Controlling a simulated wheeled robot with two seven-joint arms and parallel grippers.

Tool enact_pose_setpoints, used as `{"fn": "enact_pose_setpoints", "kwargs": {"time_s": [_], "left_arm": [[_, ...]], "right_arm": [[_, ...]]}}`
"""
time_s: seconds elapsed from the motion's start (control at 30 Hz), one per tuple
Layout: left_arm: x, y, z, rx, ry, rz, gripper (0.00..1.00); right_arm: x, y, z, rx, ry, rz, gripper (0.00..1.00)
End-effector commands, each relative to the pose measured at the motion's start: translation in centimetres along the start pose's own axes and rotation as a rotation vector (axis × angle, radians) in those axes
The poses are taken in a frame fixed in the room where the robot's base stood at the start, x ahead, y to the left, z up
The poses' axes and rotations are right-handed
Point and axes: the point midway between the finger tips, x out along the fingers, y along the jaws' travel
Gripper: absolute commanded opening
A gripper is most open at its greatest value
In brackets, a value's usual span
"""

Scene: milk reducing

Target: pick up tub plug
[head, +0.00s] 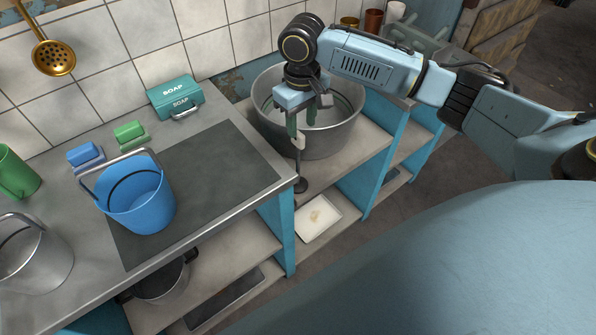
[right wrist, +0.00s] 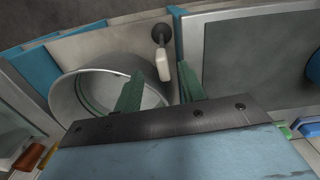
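The tub plug has a dark round disc (head: 301,186), a thin stem and a pale handle (head: 298,141) on top. It looks upright on the lower ledge between the counter corner and the metal tub (head: 335,140). In the right wrist view the plug (right wrist: 163,65) appears between and slightly beyond my right fingertips. My right gripper (head: 300,132) points down beside the tub's near wall, just above the plug. Its green fingers (right wrist: 160,78) are apart, with gaps on both sides of the handle. Whether a finger touches it is unclear. My left gripper is not in view.
The counter holds a blue bucket (head: 150,205), a teal soap box (head: 175,98), sponges and a metal bucket (head: 30,260). A pot (head: 162,282) is on the shelf below. A white tray (head: 318,218) lies low to the right. The dark mat (head: 225,165) has bare space.

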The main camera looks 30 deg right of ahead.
Motion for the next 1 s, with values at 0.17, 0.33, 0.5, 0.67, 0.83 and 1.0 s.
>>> {"fn": "enact_pose_setpoints", "kwargs": {"time_s": [0.17, 0.33, 0.5, 0.67, 0.83, 1.0], "left_arm": [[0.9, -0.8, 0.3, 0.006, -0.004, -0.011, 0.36], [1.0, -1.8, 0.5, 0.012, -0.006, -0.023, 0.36], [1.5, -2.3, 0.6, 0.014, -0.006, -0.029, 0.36], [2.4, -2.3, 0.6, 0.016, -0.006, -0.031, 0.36], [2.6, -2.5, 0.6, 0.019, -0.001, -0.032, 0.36], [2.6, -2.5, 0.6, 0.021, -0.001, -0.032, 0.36]], "right_arm": [[3.4, 0.0, 0.0, -0.001, -0.001, -0.001, 0.40], [4.5, 0.0, -0.1, -0.001, 0.001, 0.001, 0.40], [5.7, -0.1, -0.4, -0.001, 0.001, 0.000, 0.40], [8.2, -0.3, -1.0, -0.002, -0.001, 0.000, 0.40], [9.7, -0.2, -0.9, -0.003, 0.002, 0.001, 0.40], [9.7, -0.2, -0.9, -0.003, 0.003, 0.000, 0.40]]}}
